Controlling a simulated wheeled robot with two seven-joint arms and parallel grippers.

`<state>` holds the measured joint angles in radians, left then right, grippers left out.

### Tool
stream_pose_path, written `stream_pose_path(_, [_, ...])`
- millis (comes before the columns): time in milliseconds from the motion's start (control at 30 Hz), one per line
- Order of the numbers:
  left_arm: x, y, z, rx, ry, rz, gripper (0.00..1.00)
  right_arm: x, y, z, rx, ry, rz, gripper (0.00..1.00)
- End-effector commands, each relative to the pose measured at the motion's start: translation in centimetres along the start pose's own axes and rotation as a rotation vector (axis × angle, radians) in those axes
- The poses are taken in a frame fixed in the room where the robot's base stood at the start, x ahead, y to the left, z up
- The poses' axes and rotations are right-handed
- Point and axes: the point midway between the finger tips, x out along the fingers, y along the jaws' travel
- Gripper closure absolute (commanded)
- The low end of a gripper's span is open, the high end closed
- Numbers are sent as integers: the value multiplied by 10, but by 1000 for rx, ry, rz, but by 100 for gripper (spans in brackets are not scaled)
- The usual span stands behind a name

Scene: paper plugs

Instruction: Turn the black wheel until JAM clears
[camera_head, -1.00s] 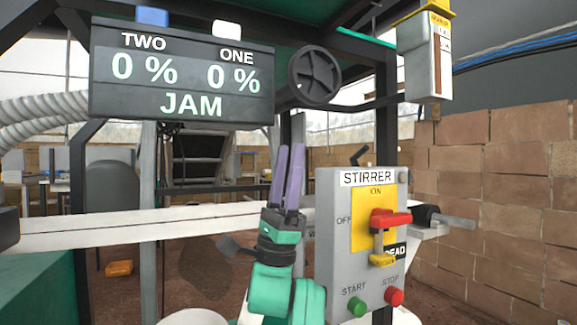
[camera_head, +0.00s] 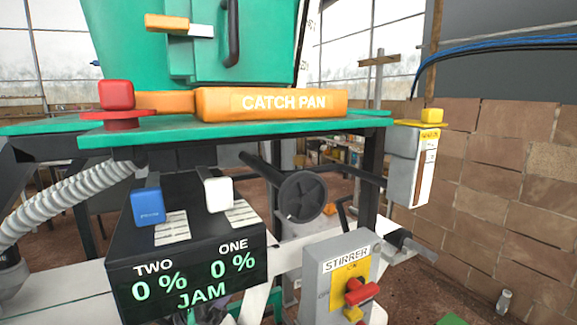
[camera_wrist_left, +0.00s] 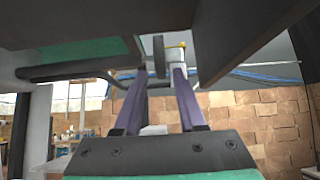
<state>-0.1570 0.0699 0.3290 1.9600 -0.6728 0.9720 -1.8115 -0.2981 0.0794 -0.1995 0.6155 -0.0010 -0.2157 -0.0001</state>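The black display box (camera_head: 190,262) reads TWO 0 %, ONE 0 % and JAM. In the left wrist view, my left gripper (camera_wrist_left: 159,75) has its two purple fingers apart, with nothing seen held between them. A dark upright shape beyond the fingertips may be the wheel's edge; I cannot tell whether it is touched. In the head view, the gripper's fingers cannot be made out. My right gripper is in neither view.
The grey STIRRER box (camera_head: 338,270) with a red handle stands below and right of the wheel. A green table (camera_head: 240,130) with an orange CATCH PAN (camera_head: 272,104) is above. Blue (camera_head: 148,205) and white (camera_head: 218,194) levers top the display box. A brick wall (camera_head: 500,180) is at right.

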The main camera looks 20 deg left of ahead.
Motion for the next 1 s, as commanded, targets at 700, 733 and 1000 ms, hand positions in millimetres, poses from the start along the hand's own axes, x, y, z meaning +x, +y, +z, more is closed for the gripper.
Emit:
stream_pose_path(700, [138,0,-1,2,-2,1,60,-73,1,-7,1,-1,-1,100])
stream_pose_path(733, [138,0,-1,2,-2,1,60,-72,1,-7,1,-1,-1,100])
stream_pose_path(1000, [137,0,-1,2,-3,1,100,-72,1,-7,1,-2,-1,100])
